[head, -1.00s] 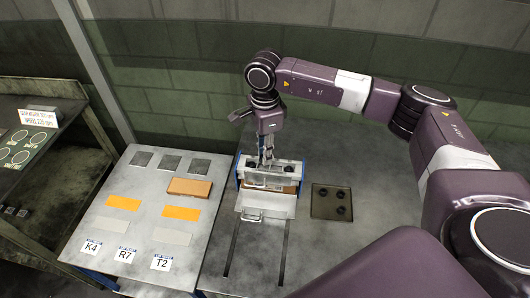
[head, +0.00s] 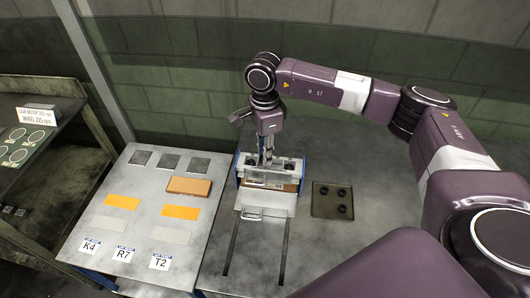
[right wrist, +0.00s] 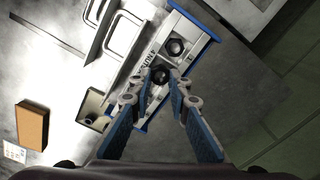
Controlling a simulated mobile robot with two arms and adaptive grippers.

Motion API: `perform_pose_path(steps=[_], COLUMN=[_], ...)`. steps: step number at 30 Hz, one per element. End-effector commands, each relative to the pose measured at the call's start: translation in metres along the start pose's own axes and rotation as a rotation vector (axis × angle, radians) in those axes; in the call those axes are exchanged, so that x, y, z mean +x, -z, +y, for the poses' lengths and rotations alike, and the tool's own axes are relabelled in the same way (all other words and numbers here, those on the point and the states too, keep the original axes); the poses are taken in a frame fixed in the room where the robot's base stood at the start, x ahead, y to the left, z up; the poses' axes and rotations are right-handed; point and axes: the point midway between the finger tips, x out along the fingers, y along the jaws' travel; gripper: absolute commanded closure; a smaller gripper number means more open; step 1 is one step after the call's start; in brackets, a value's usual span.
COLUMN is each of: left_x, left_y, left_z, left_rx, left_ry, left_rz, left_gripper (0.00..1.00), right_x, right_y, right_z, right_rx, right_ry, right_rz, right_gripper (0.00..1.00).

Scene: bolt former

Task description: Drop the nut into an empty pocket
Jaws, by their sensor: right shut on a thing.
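My right gripper (head: 265,160) points down over the top of a grey box-like fixture (head: 267,178) with blue sides. In the right wrist view its fingers (right wrist: 161,78) are shut on a dark round nut (right wrist: 160,75), low over the fixture's top. I cannot tell whether the nut touches it. Another dark round piece (right wrist: 174,47) sits in the fixture's top beside it. In the head view, dark round spots show on both sides of the fingers. The fingers partly hide the fixture's middle. My left gripper is not in view.
A dark square tray (head: 322,213) with several dark nuts lies right of the fixture. A handled plate (head: 265,203) and two long slots lie in front. A table (head: 110,250) at left holds a brown block (head: 189,186), orange and grey plates, and labels K4, R7, T2.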

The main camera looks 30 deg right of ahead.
Motion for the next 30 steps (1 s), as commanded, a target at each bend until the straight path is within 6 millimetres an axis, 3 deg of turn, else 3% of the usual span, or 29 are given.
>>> perform_pose_path(steps=[10, 11, 16, 25, 30], left_x=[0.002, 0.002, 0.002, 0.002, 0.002], left_y=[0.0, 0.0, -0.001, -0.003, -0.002], left_z=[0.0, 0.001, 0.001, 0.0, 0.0], left_rx=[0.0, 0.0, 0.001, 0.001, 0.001], left_ry=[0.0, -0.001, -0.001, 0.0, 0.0], left_rz=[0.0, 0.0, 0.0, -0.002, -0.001], left_gripper=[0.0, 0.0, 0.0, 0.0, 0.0], right_x=[0.002, 0.002, 0.002, 0.001, -0.018], right_y=[0.0, 0.0, 0.0, 0.0, 0.0], right_z=[0.0, 0.0, 0.0, 0.0, -0.001], right_rx=[0.0, 0.0, 0.0, 0.0, 0.0], right_ry=[0.0, 0.0, 0.0, 0.001, 0.004], right_rz=[0.0, 0.0, 0.0, 0.0, -0.001], right_gripper=[1.0, 0.81, 0.63, 0.63, 0.63])
